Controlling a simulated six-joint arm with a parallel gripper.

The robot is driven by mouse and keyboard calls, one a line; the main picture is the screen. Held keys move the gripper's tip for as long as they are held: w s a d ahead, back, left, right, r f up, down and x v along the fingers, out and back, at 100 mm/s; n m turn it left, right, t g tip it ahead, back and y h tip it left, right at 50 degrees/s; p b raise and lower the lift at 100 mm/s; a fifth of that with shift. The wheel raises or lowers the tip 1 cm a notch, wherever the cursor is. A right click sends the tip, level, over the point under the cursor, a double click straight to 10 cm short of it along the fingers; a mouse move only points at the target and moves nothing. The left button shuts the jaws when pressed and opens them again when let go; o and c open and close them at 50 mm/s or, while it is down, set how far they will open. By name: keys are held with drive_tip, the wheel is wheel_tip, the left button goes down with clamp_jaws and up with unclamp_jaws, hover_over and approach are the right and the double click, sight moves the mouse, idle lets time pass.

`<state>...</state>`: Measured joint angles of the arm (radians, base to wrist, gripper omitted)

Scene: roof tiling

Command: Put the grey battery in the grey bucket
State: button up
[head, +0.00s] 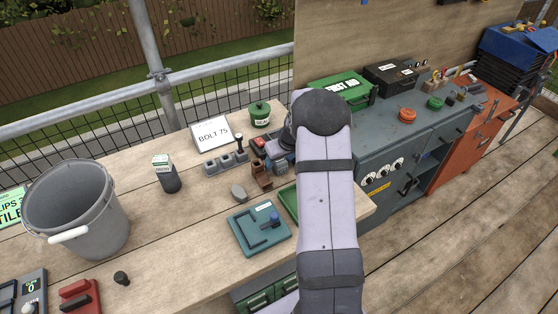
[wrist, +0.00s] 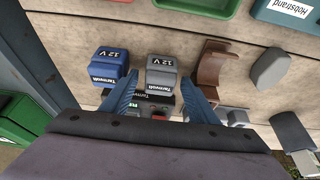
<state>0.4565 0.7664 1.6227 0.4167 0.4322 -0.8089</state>
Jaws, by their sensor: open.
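The grey battery (wrist: 161,72), marked 12 V, sits upright on the wooden bench in the wrist view. My gripper (wrist: 160,79) is open, with one blue finger on each side of the grey battery's near part; I cannot tell whether they touch it. A similar blue battery (wrist: 113,68) stands just left of it, outside the left finger. The grey bucket (head: 110,222) stands at the left of the bench in the head view, with a white grip on its handle. My arm hides the gripper and most of the battery area in the head view.
A brown curved piece (wrist: 212,66) and a grey stone-like block (wrist: 268,68) lie right of the grey battery. Between there and the bucket, a dark canister (head: 167,176) stands upright. A teal lever box (head: 250,238) lies nearer. Bench boards near the bucket are partly clear.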

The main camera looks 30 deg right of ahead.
sight(280, 161)
drive_tip(key=b+v, duration=0.1)
drive_tip(key=v, duration=0.1)
drive_tip(key=b+v, duration=0.1)
drive_tip(key=v, duration=0.1)
drive_tip(key=shift+s+a+r, duration=0.1)
drive_tip(key=shift+s+r, duration=0.15)
drive_tip(key=shift+s, duration=0.15)
drive_tip(key=shift+v, duration=1.05)
